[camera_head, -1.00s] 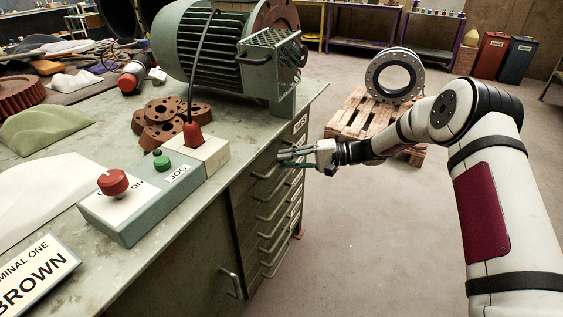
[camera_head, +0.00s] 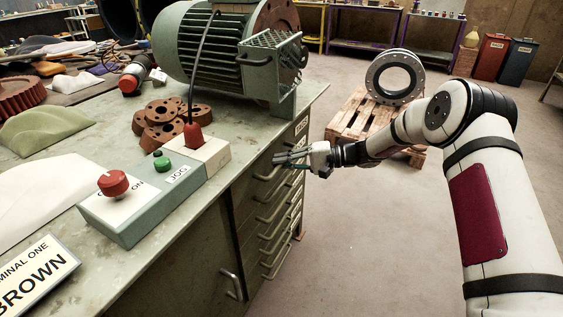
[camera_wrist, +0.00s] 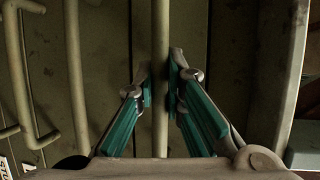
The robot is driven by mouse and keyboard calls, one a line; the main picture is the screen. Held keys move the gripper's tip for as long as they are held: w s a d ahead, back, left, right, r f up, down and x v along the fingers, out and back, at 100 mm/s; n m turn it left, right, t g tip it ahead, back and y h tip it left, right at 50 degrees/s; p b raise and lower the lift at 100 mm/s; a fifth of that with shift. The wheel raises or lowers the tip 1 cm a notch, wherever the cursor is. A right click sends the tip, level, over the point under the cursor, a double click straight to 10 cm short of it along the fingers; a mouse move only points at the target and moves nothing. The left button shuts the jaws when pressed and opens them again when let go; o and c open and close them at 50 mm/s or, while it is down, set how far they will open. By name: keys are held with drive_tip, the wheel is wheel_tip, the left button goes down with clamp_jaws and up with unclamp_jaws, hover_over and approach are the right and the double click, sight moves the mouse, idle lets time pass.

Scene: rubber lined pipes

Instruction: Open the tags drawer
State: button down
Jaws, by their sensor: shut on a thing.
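The bench (camera_head: 255,180) has a column of drawers with bar handles on its right face. A white label (camera_head: 301,126) sits near the top of that face, too small to read surely. My gripper (camera_head: 281,158) is at the upper drawers, level with a handle. In the wrist view the teal-padded fingers (camera_wrist: 162,88) stand on both sides of a long bar handle (camera_wrist: 160,40), shut on it. I cannot read which drawer this handle belongs to. No clear gap shows at its drawer front.
Another handle (camera_wrist: 22,75) lies to the left in the wrist view. A green motor (camera_head: 215,50) and a control box (camera_head: 150,200) stand on the bench. A wooden pallet (camera_head: 345,125) with a pipe ring (camera_head: 395,76) is behind my arm. The floor right of the drawers is clear.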

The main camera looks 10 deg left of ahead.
drive_tip(key=s+d, duration=0.3)
drive_tip(key=d, duration=0.6)
drive_tip(key=s+d+p, duration=0.1)
drive_tip(key=s+d, duration=0.2)
drive_tip(key=d, duration=0.6)
drive_tip(key=s+d, duration=0.4)
drive_tip(key=d, duration=0.6)
drive_tip(key=shift+p, duration=0.35)
drive_tip(key=shift+d, duration=0.1)
drive_tip(key=c, duration=1.9)
unclamp_jaws()
drive_tip(key=d, duration=0.4)
drive_tip(key=d+r, duration=0.1)
drive_tip(key=d, duration=0.3)
drive_tip(key=d+r, duration=0.1)
drive_tip(key=d, duration=0.2)
drive_tip(key=shift+w+d, duration=0.2)
drive_tip(key=shift+d, duration=0.2)
